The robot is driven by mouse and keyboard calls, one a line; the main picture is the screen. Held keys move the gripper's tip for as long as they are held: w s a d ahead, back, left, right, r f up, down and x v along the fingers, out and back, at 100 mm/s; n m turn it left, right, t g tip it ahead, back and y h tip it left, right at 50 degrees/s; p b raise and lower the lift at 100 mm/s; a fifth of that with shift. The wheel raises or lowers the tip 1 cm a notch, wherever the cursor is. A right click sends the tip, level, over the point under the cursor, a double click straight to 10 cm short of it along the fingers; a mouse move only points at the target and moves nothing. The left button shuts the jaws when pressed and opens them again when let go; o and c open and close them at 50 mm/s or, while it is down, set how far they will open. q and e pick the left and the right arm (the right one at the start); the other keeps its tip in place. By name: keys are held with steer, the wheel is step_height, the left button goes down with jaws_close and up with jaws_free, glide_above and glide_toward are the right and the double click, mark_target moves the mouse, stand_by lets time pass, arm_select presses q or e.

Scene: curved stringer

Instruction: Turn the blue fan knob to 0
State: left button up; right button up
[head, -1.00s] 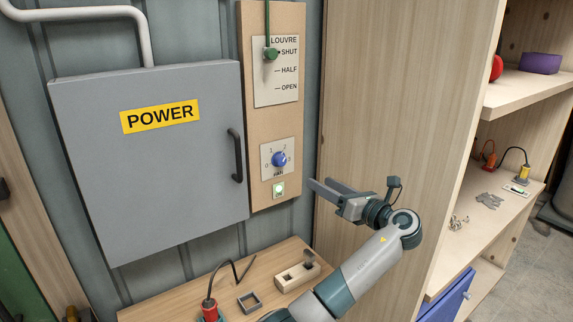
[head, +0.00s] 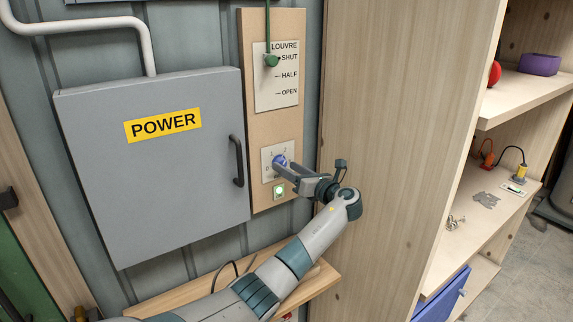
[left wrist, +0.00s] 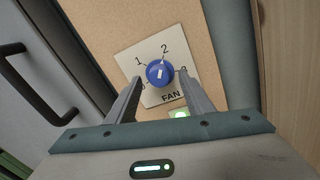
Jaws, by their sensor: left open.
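The blue fan knob (head: 279,160) sits on a white dial plate on the wooden panel, partly covered by my left gripper (head: 287,167) in the head view. The left wrist view shows the knob (left wrist: 160,73) with a white mark that points up, roughly toward the 2. Its plate (left wrist: 150,57) shows 1 and 2 clearly; the 0 and 3 are partly hidden by the fingers. My left gripper (left wrist: 159,80) is open, with one finger on each side of the knob and visible gaps. Contact does not show. My right gripper is not in view.
A lit green indicator (head: 279,190) is just below the dial. The grey POWER box (head: 170,190) with its black handle (head: 236,160) stands out to the left. A green louvre lever (head: 271,61) is above. A wooden shelf side (head: 400,120) is close on the right.

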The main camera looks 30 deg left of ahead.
arm_select(q)
steer(key=shift+w+a, duration=0.2)
steer(key=shift+a, duration=0.45)
steer(key=c, duration=1)
steer(key=shift+c, duration=0.2)
